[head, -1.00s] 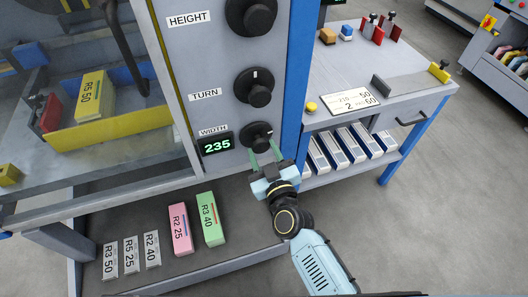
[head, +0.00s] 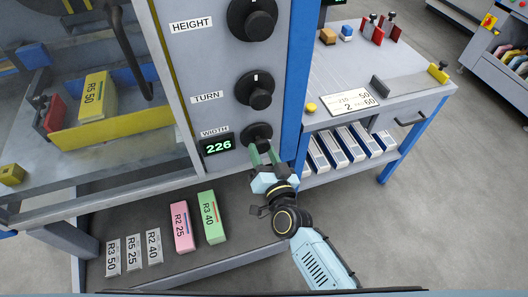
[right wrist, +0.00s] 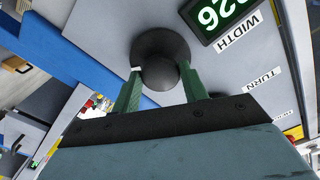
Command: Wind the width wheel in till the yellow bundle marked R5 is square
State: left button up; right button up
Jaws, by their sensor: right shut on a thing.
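The black width wheel (head: 257,135) is on the grey panel beside its display (head: 217,146), which reads 226. My right gripper (head: 264,156) is shut on the wheel's knob, with a green finger on each side. The right wrist view shows the knob (right wrist: 160,72) between the fingers (right wrist: 160,88). The yellow bundle marked R5 50 (head: 95,98) stands in the bay at the left, behind a yellow plate (head: 112,129). It looks turned relative to the plate, and a red block (head: 55,113) is at its left. My left gripper is not in view.
The turn wheel (head: 254,90) and height wheel (head: 252,18) sit above on the same panel. A pink bundle (head: 182,228) and a green bundle (head: 210,217) lie on the lower shelf. A side table (head: 405,95) stands to the right.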

jog(key=m, duration=0.4)
jog(key=shift+m, duration=0.3)
jog(key=m, duration=0.4)
jog(key=shift+b, duration=0.3)
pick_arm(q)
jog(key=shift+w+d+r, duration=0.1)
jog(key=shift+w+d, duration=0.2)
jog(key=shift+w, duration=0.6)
pick_arm(e)
jog(key=shift+a+m, duration=0.1)
jog(key=shift+m, duration=0.7)
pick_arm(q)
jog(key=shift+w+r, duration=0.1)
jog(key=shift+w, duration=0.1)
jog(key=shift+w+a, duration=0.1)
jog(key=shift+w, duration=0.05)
pick_arm(e)
jog(key=o, duration=0.9)
jog(key=shift+o, duration=0.4)
jog(key=shift+r, duration=0.1)
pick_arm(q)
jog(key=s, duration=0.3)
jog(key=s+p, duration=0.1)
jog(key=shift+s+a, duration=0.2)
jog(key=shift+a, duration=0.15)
pick_arm(e)
jog(key=v, duration=1.3)
jog(key=shift+s, duration=0.2)
